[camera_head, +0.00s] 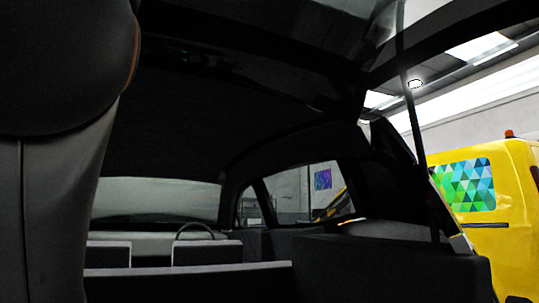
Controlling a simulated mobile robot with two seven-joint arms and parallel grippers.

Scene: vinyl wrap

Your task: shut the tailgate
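The raised tailgate (440,32) spans the top of the view, dark with a glass panel, and runs out of frame. A thin dark strut (417,150) runs from it down to the right side of the car's rear opening. Through the opening I see the dark cabin. A large dark grey arm link of mine fills the left edge and hides the left side of the opening. Neither gripper shows, so I cannot see whether either touches the tailgate.
Inside the car are seat backs (207,252), a steering wheel and a dark side panel (385,268). A yellow van (510,240) with a colourful triangle-patterned window stands close on the right. Pale walls and ceiling lights lie behind.

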